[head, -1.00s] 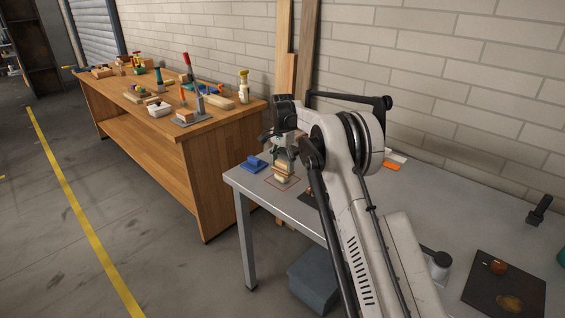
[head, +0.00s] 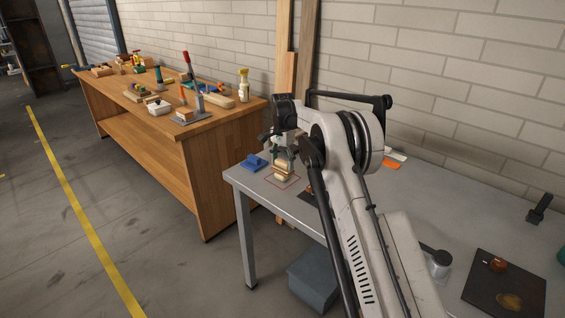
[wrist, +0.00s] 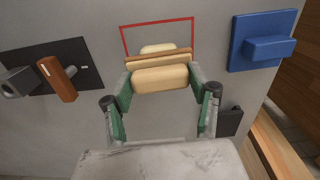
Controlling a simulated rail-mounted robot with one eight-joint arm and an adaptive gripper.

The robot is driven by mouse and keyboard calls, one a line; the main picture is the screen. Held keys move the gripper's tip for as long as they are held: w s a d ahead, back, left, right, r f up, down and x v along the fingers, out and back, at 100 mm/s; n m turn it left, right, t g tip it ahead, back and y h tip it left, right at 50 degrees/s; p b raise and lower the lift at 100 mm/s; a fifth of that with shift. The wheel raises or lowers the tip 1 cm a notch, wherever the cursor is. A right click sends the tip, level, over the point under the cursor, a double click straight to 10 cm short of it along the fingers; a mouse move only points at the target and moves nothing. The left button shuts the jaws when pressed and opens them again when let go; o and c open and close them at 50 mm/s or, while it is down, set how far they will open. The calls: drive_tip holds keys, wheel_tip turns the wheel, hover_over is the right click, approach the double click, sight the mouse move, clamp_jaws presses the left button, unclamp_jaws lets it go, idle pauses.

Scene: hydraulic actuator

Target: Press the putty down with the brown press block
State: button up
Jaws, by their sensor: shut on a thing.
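My gripper (wrist: 163,95) is shut on the brown press block (wrist: 158,58), holding it by its cream, rounded handle (wrist: 160,77). The block's brown plate faces the table. The cream putty (wrist: 158,48) shows just beyond the plate, inside a red outlined square (wrist: 157,23); the plate hides part of it. In the head view my gripper (head: 283,155) holds the block over the putty (head: 281,178) at the left end of the grey table (head: 440,205). I cannot tell whether block and putty touch.
A blue block with a handle (wrist: 268,46) lies right of the square. A dark plate (wrist: 55,60) with a brown-handled item (wrist: 58,82) lies to the left. A wooden workbench (head: 150,150) with several tools stands beyond the table's left end.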

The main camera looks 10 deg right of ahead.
drive_tip(key=shift+f, duration=0.3)
idle(0.7)
drive_tip(key=shift+r+p, duration=1)
drive_tip(key=shift+r, duration=2.55)
drive_tip(key=shift+f, duration=0.1)
drive_tip(key=shift+f+b, duration=1.7)
drive_tip(key=shift+f, duration=1.25)
drive_tip(key=shift+f+b, duration=0.3)
drive_tip(key=shift+f, duration=0.2)
drive_tip(key=shift+r+p, duration=1.35)
drive_tip(key=shift+r, duration=2.15)
